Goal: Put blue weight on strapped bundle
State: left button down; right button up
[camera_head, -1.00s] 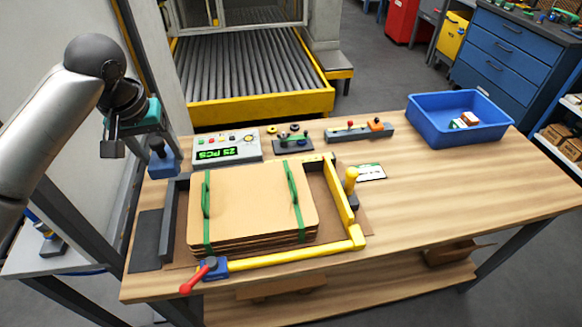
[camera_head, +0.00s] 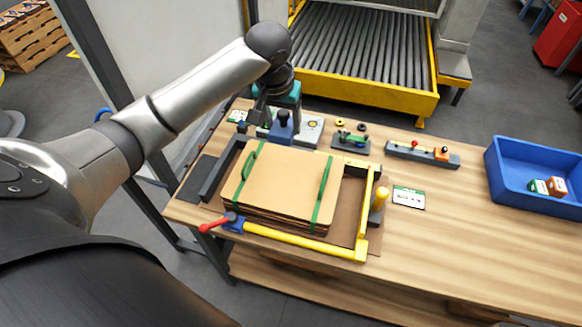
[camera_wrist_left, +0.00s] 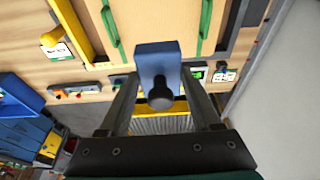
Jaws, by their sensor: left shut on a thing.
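The blue weight (camera_head: 283,131), a block with a dark knob, is held in my left gripper (camera_head: 276,108). It shows large in the left wrist view (camera_wrist_left: 158,60), with the knob between the two fingers (camera_wrist_left: 160,100). The strapped bundle (camera_head: 285,180), a stack of flat brown cardboard with two green straps, lies in the frame on the table. The weight appears at the bundle's back edge, between the straps; its height above the table is hard to tell. In the wrist view it covers part of that edge. My right gripper is not in view.
A yellow bar (camera_head: 300,243) with a red handle runs along the bundle's front, and a yellow post (camera_head: 379,200) stands at its right. The counter box (camera_head: 310,128) is partly hidden behind the weight.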

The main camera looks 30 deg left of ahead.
pick_arm(q)
notch_tip(320, 180, down, 11)
jog(key=shift+f+b, duration=0.1)
jog(key=shift+b, duration=0.55)
jog(key=shift+w+f, duration=0.1)
jog(key=shift+f, duration=0.35)
jog(key=shift+f+b, duration=0.45)
jog(key=shift+f, duration=1.65)
jog(key=shift+f, duration=0.1)
jog(key=shift+c, duration=0.4)
grip_release()
jog(key=shift+f, duration=0.1)
jog(key=a+p+v, duration=0.1)
jog(key=p+v, duration=0.1)
jog(key=v, duration=1)
jog(key=shift+d, duration=0.5)
